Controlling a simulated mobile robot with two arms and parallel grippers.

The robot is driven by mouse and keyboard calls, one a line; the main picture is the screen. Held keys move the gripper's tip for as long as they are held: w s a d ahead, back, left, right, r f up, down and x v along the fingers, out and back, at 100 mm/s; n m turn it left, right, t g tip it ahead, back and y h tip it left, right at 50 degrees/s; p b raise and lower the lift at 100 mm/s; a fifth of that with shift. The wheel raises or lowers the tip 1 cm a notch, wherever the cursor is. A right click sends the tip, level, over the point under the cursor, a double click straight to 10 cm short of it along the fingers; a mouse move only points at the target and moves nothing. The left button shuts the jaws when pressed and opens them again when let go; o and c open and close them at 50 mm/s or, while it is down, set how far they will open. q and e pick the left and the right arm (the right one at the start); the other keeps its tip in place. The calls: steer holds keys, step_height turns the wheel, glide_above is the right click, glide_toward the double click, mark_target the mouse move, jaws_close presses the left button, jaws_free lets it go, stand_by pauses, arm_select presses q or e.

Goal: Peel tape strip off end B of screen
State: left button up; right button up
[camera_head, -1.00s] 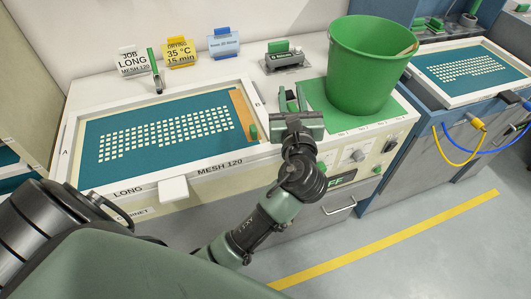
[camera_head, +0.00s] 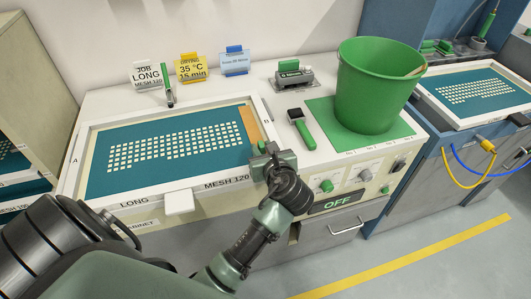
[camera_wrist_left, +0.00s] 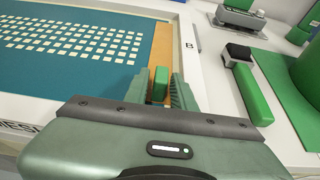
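The teal screen (camera_head: 115,180) lies in a white frame (camera_head: 86,200) with a grid of pale openings. An orange-tan tape strip (camera_head: 249,124) runs along its right end, beside the letter B (camera_wrist_left: 190,45). The strip also shows in the left wrist view (camera_wrist_left: 162,48). A small green tab (camera_wrist_left: 160,84) stands at the strip's near end. My left gripper (camera_head: 268,152) is at that near right corner, its fingers (camera_wrist_left: 160,92) open on either side of the tab. Narrow gaps seem to show beside the tab; contact is not clear. My right gripper is out of view.
A green-handled tool (camera_head: 304,131) with a dark head lies right of the frame. A green bucket (camera_head: 372,85) stands on a green mat (camera_head: 330,118). A grey device (camera_head: 291,77) and small signs (camera_head: 190,68) stand behind. A control panel (camera_head: 350,180) reads OFF.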

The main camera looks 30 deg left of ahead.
arm_select(q)
steer(key=shift+w+a+f, duration=0.1)
steer(key=shift+w+a, duration=0.05)
steer(key=shift+c, duration=0.3)
jaws_close()
stand_by(0.6)
stand_by(0.8)
steer(key=shift+r+p, duration=1.8)
steer(key=shift+p, duration=1.2)
